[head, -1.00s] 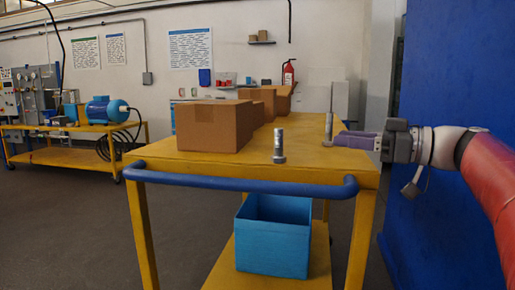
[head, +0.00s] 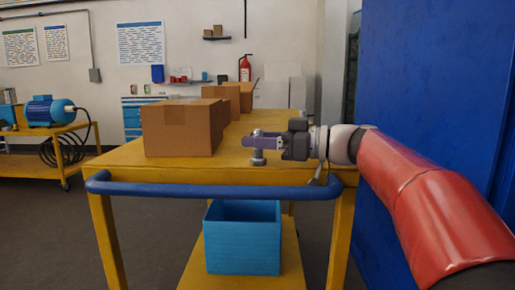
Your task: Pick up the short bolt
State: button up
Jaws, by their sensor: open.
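A grey metal bolt (head: 258,159) stands upright, head down, near the front edge of the yellow cart top; it looks like the short bolt. My gripper (head: 257,141) is open and level, reaching in from the right, with its purple fingers at the bolt's shank. The fingers cover the middle of the shank; the bolt's top shows just above them and its head below. I cannot tell whether the shank is between the fingers or behind them. The second bolt, seen earlier farther back on the right, is not visible now, probably hidden behind my gripper.
A cardboard box (head: 182,132) stands left of the bolt on the yellow cart (head: 130,166), with more boxes (head: 222,97) behind. A blue handle bar (head: 215,191) runs along the front. A blue bin (head: 242,240) sits on the lower shelf. A blue panel (head: 430,80) stands at right.

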jog(key=shift+w+a, duration=0.1)
jog(key=shift+a, duration=0.15)
grip_shut()
jog(key=shift+r, duration=0.15)
